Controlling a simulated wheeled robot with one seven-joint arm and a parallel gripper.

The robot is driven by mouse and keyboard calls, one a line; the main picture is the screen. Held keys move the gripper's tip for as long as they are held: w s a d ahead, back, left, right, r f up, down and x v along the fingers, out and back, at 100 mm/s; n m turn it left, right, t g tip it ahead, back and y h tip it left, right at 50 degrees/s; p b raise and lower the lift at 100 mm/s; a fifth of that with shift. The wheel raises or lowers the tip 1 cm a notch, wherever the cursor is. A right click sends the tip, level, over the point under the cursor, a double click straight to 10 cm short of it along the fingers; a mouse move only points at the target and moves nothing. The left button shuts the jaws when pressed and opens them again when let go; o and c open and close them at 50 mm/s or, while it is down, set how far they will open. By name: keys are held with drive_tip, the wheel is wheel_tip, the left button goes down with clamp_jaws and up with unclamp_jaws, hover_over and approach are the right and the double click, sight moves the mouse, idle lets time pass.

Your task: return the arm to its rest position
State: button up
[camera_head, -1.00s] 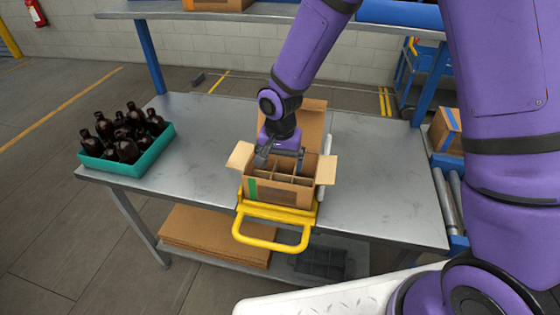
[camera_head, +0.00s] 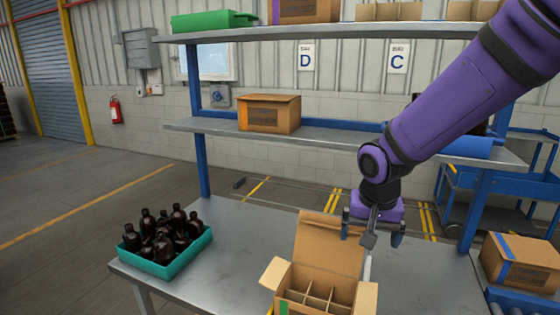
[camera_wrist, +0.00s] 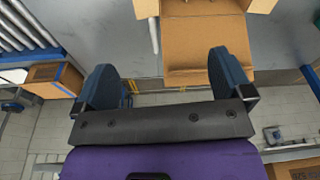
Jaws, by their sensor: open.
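My gripper (camera_head: 372,236) is open and empty in the head view. It hangs above the table, just behind and to the right of the open cardboard box's raised flap. In the wrist view its two blue-grey fingers (camera_wrist: 165,85) stand wide apart with nothing between them. The cardboard box (camera_head: 281,274) stands open on the steel table (camera_head: 235,225) with dividers inside; part of it also shows in the wrist view (camera_wrist: 205,40). The compartments I can see look empty, but the lower edge of the picture cuts the box off.
A teal tray (camera_head: 180,264) of several dark bottles stands at the table's left. Shelves (camera_head: 330,135) rise behind the table; the lower one holds a closed carton (camera_head: 268,113). Another carton (camera_head: 520,262) sits on rollers at the right. The table between tray and box is clear.

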drive_tip(key=s+d+r+n+t, duration=0.1)
drive_tip(key=s+d+r, duration=0.5)
drive_tip(key=s, duration=0.4)
drive_tip(key=s+d+r+n+t, duration=0.2)
drive_tip(key=s+d+r, duration=0.3)
drive_tip(key=s+r, duration=0.4)
drive_tip(key=shift+s+d, duration=0.35)
drive_tip(key=shift+d, duration=0.05)
